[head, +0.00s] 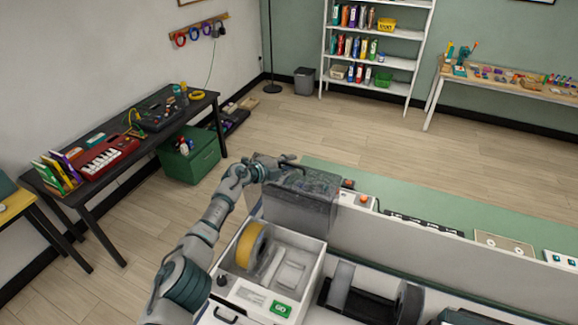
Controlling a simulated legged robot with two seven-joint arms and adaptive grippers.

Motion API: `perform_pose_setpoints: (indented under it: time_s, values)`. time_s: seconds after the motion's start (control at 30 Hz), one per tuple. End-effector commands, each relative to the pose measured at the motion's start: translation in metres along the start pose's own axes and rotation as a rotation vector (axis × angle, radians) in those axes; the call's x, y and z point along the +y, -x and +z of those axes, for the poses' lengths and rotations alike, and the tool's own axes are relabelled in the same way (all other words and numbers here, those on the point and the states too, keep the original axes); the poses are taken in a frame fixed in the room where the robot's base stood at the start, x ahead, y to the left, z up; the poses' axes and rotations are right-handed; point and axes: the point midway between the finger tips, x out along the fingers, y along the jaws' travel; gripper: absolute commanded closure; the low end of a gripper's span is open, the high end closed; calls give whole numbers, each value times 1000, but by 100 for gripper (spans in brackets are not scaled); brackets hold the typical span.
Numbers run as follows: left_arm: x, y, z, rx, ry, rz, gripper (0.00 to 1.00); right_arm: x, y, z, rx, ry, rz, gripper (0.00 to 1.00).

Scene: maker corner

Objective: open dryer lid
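The dryer (305,241) is a white box in the lower middle of the head view, with a yellow spool (251,246) and a clear spool-like part inside. A green label (281,308) is on its front. Its smoky see-through lid (303,205) stands raised at the back, so the box is open from above. My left arm reaches up along the dryer's left side. My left gripper (284,163) is at the top edge of the lid; whether its fingers touch or grip the lid is too small to tell. My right gripper is out of view.
Right of the dryer is an open bay with a dark spool (407,303). A pale panel (440,244) and green surface (490,230) with small devices lie behind. A black table (100,165) with a red keyboard stands at left.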

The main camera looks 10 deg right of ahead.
Motion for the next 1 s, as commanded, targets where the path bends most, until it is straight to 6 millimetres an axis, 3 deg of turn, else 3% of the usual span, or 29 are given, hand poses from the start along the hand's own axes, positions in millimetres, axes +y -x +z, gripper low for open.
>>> perform_pose_setpoints:
  time_s: [0.57,1.0]
  values:
    - [3,0,0,1,-3,7,63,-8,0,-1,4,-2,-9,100]
    - [5,32,1,2,-4,7,63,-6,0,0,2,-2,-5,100]
